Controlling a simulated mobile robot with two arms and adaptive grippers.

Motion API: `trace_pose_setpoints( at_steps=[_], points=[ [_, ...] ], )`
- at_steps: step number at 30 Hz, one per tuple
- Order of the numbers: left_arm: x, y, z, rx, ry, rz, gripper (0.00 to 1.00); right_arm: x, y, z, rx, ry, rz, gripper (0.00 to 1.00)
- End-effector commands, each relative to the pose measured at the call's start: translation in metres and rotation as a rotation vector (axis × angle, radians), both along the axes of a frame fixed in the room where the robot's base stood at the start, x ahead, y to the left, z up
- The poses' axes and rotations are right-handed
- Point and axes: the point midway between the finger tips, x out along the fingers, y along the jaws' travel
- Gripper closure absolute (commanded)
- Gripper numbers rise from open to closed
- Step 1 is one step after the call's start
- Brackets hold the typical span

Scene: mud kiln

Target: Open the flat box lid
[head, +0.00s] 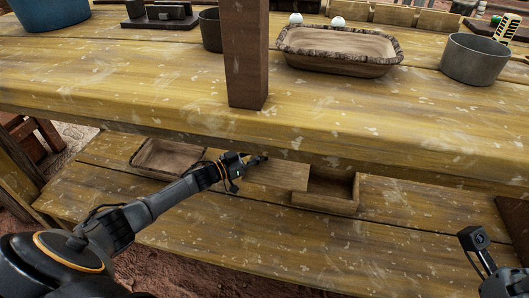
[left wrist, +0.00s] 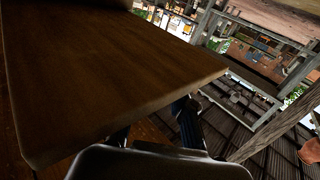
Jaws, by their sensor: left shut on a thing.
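The flat wooden box (head: 335,203) sits on the lower shelf under the table, and its right part shows an open interior. Its flat lid (head: 282,176) lies to the left of that opening and covers the rest of the box from view. My left gripper (head: 256,160) is at the lid's far left edge, shut on it. In the left wrist view the lid (left wrist: 100,70) appears as a large brown panel, with the gripper fingers (left wrist: 155,130) at its near edge. Part of my right arm's end (head: 475,242) shows at the lower right, away from the box; its fingers are unclear.
A shallow wooden tray (head: 165,157) sits left on the lower shelf (head: 200,235). The tabletop (head: 160,85) overhangs the box, with a post (head: 245,55) rising above. A bark-edged tray (head: 340,48) and a grey pot (head: 474,60) stand on top.

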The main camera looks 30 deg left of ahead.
Motion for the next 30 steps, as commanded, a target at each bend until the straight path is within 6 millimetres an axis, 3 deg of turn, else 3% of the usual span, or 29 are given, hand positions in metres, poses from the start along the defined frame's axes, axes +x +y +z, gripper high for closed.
trace_pose_setpoints(
  at_steps=[1,4,5,17,30],
  points=[
    [-0.004,-0.006,-0.006,-0.001,0.008,-0.014,0.77,0.000,0.000,0.000,0.000,0.000,0.000,0.66],
    [-0.004,-0.005,-0.005,-0.002,0.007,-0.013,0.57,0.000,0.000,0.000,0.000,0.001,0.000,0.66],
    [-0.004,-0.005,-0.005,-0.001,0.006,-0.012,0.54,0.000,0.000,0.000,0.000,0.001,0.000,0.66],
    [-0.009,0.002,-0.003,0.002,0.005,-0.005,0.54,0.000,0.000,0.001,-0.002,-0.002,-0.001,0.66],
    [-0.085,0.043,-0.004,0.001,0.008,-0.006,0.54,0.000,0.000,0.000,-0.001,0.000,0.000,0.66]
  ],
)
